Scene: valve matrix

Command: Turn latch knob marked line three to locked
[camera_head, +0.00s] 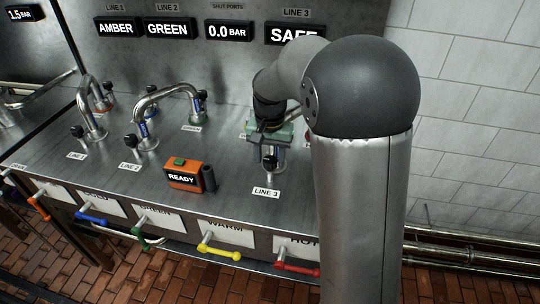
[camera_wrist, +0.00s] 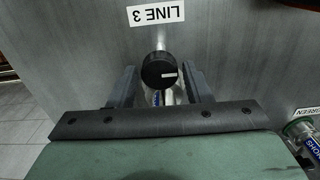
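The line three latch knob is a round black knob (camera_wrist: 159,70) with a white mark in the wrist view, on a metal pipe port behind the LINE 3 label (camera_wrist: 156,14). The white mark lies about crosswise in that view. My gripper (camera_wrist: 161,84) is open, one finger on each side of the knob, with a visible gap on both sides. In the head view my gripper (camera_head: 270,138) is over the line three port, with the black knob (camera_head: 269,163) just below it and the LINE 3 label (camera_head: 266,192) in front. My arm hides part of the port.
An orange READY box (camera_head: 184,175) stands left of the port. Bent pipes (camera_head: 165,92) with black knobs rise at lines one and two. The displays read AMBER, GREEN, 0.0 BAR and SAFE (camera_head: 293,34). Coloured handles, including a yellow handle (camera_head: 218,252), line the front edge.

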